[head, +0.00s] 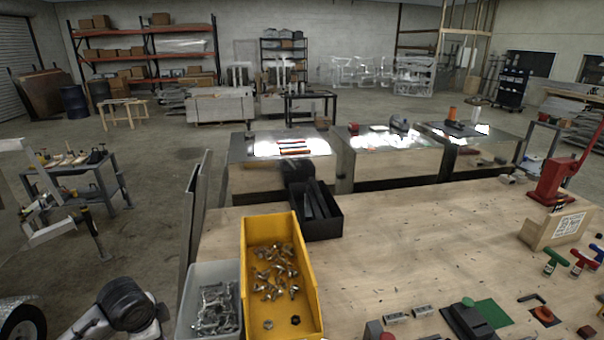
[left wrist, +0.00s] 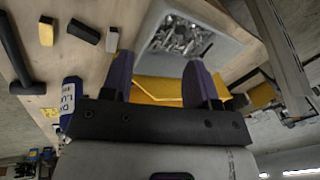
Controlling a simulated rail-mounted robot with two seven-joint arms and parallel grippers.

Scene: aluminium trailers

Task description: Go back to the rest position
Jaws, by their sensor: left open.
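My left gripper (left wrist: 160,72) shows in the left wrist view with its two dark fingers apart. Nothing is held between them. Beyond the fingertips are a grey bin (left wrist: 222,50) of metal parts and part of a yellow bin (left wrist: 160,92); I cannot tell whether the fingers touch either one. In the head view, part of my left arm (head: 125,303) is at the lower left, beside the grey bin (head: 212,271); its fingertips are not visible there. My right gripper is in neither view.
The yellow bin (head: 310,290) holds metal fittings on the wooden workbench (head: 400,240). A black bin (head: 325,225) stands behind it. A red press (head: 560,180) is at the right. A hammer (left wrist: 20,60) and a blue bottle (left wrist: 72,95) show in the wrist view. The bench middle is mostly clear.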

